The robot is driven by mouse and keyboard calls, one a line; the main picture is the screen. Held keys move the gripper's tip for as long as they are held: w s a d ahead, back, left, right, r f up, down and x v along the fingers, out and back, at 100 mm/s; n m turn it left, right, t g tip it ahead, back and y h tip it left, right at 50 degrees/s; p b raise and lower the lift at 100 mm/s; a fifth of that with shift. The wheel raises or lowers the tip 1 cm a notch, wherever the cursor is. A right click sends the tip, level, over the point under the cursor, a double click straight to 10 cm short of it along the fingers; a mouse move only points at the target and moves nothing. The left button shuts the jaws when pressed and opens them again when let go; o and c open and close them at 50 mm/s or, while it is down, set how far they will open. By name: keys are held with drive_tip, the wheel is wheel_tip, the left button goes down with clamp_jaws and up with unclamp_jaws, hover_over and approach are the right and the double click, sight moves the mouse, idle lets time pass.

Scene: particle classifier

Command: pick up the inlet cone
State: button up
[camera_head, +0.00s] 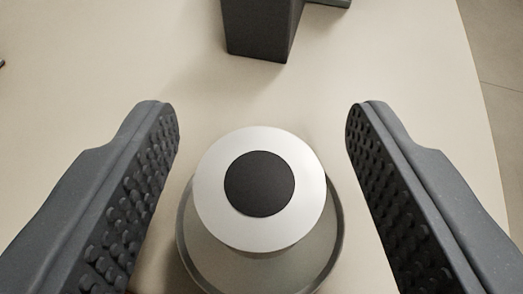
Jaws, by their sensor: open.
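The inlet cone (225,263) appears to be the grey flared piece at the bottom middle, with a dark rim around its wide lower edge. A pale round top (212,205) with a dark disc (259,184) at its centre faces me. My gripper (262,122) is open, with one studded dark finger on each side of the cone. A gap shows between the cone and each finger. The bottom of the frame cuts off the near part of the rim.
A dark block (262,28) stands on the pale table (400,60) beyond the cone, at the top middle. The table's curved edge runs down the right side, with a tiled floor (500,70) past it. The table left of the block is mostly clear.

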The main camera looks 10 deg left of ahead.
drive_tip(key=shift+r, duration=0.1)
clamp_jaws()
